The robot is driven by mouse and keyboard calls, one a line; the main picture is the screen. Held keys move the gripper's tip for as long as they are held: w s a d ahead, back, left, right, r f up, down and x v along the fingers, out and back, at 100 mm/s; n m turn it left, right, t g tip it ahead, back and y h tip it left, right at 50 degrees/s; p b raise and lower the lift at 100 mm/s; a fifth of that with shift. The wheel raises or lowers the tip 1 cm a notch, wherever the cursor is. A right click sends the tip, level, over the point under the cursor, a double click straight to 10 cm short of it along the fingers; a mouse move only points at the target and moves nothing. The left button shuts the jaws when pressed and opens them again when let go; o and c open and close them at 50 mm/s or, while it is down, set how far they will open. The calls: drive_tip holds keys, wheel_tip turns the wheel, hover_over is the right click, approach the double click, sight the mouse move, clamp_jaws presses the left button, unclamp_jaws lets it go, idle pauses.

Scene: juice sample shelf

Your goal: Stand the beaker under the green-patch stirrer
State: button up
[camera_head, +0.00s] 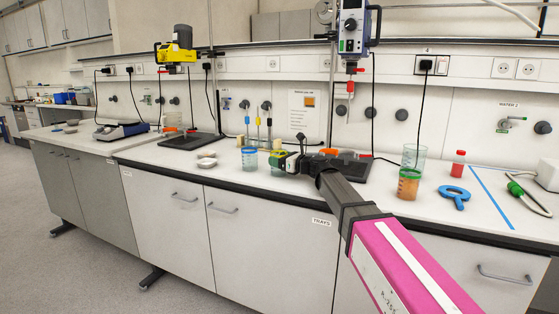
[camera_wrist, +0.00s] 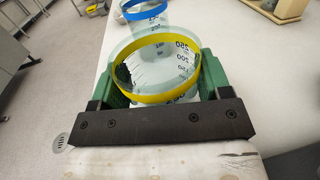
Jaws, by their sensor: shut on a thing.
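My gripper (camera_head: 277,158) is low over the bench's front middle. In the wrist view its green jaws (camera_wrist: 158,85) are shut on a clear beaker with a yellow band (camera_wrist: 185,95) and printed volume marks. I cannot tell whether its base touches the bench. In the head view my gripper mostly hides this beaker. A yellow overhead stirrer (camera_head: 177,48) hangs at the left, above a dark base plate (camera_head: 190,141). A blue and grey stirrer (camera_head: 351,30) hangs at the right, above another dark plate (camera_head: 354,170).
A blue-banded beaker (camera_head: 249,158) stands close left of my gripper; it also shows in the wrist view (camera_wrist: 147,12). Right of my arm stand an orange-filled beaker (camera_head: 408,187), a clear vessel (camera_head: 414,155) and a red bottle (camera_head: 458,164). Small dishes (camera_head: 206,160) lie left.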

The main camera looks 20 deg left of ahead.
drive_tip(key=shift+f, duration=0.1)
drive_tip(key=o, duration=1.1)
drive_tip(key=v, duration=1.2)
drive_tip(key=shift+s, duration=0.1)
